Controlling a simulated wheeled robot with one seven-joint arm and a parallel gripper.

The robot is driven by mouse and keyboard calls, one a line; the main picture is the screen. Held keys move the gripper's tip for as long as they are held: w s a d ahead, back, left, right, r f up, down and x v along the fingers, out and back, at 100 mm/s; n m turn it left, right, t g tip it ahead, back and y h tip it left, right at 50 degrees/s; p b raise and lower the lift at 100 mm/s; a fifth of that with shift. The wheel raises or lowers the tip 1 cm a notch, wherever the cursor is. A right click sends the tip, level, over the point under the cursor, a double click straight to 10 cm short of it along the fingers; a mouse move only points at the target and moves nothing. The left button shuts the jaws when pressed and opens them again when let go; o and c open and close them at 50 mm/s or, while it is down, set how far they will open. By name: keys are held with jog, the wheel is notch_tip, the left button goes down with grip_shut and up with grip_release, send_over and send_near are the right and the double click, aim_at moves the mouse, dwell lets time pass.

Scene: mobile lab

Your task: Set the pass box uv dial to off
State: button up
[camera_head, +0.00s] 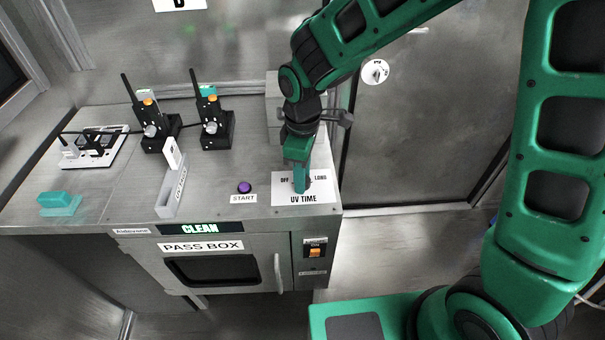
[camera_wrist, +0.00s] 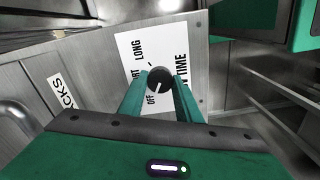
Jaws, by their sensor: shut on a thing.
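The UV dial (camera_wrist: 161,78) is a round dark knob on a white plate (camera_head: 283,198) marked UV TIME, with OFF, SHORT and LONG around it. The plate sits on the front right of the pass box top. My gripper (camera_head: 300,184) points down over it, green fingers shut on the dial, one on each side. In the wrist view, my gripper (camera_wrist: 158,88) also straddles the knob. A short white mark on the knob appears to point toward the lower left, near OFF. My fingers mostly hide the dial in the head view.
The pass box (camera_head: 220,262) has a CLEAN sign and an orange switch (camera_head: 315,252). A purple START button (camera_head: 244,187) lies left of the plate. Two black radios (camera_head: 213,125), a grey tray (camera_head: 170,196) and a teal block (camera_head: 60,203) stand farther left.

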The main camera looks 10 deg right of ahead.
jog(key=shift+w+d+r, duration=0.1)
jog(key=shift+w+d, duration=0.05)
jog(key=shift+w, duration=0.05)
jog(key=o, duration=1)
jog(key=shift+o, duration=0.3)
jog(key=shift+s, duration=0.1)
notch_tip(320, 180, up, 11)
jog(key=shift+f, duration=0.2)
